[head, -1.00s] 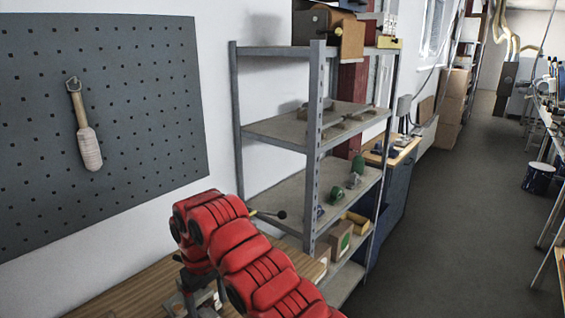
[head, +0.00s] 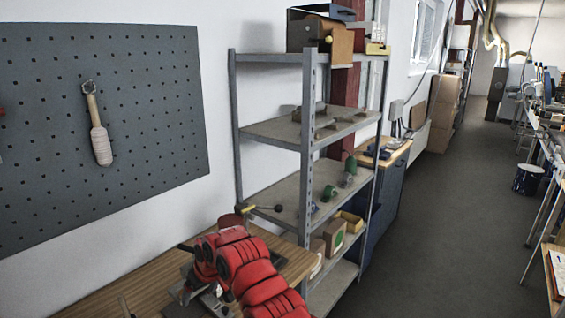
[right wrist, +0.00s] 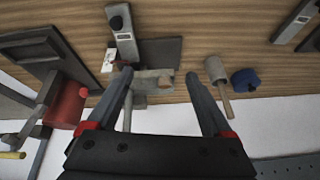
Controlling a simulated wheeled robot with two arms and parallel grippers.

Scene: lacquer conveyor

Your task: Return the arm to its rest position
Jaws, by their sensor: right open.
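My right arm (head: 245,268) is red and reaches over the wooden bench from the bottom of the head view. Its segments hide part of the bench, and the fingertips are hard to make out there. In the right wrist view my right gripper (right wrist: 158,76) is open, with its two dark fingers well apart. Nothing is held in it. A grey vise-like fixture (right wrist: 152,84) shows between the fingers, farther off on the bench. My left gripper is not in view.
The wooden bench (head: 127,291) lies below the pegboard (head: 150,130). A metal shelf rack (head: 308,150) rises beside the arm.

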